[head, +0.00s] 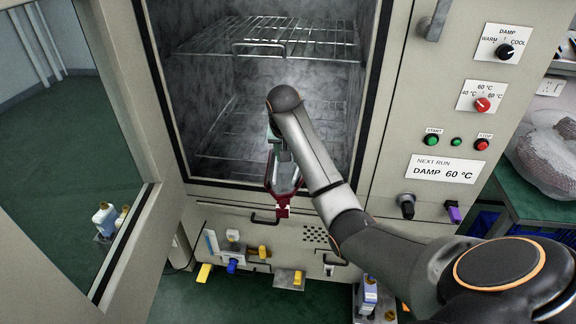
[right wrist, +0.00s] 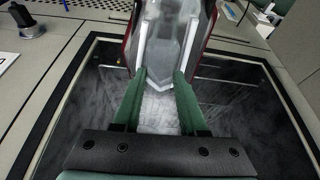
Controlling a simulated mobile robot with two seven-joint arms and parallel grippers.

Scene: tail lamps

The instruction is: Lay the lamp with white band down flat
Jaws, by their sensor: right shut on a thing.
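My right gripper (head: 276,150) is shut on a tail lamp (head: 283,203) in front of the open chamber. The lamp has red edges around a clear, pale middle. It hangs from the gripper with its red end downward, near the chamber's lower front edge. In the right wrist view the green fingers (right wrist: 160,84) close on the lamp (right wrist: 167,28), which fills the top middle. My arm and gripper hide part of the lamp in the head view, and I cannot make out a distinct white band. My left gripper is not in view.
The chamber has an upper wire rack (head: 265,40) and a lower one (head: 250,120); no lamps show on them. Its door (head: 150,215) stands open at the left. Control knobs and a sign (head: 447,168) reading "DAMP 60 °C" are at the right. A clear plastic-wrapped bundle (head: 548,150) lies on a table.

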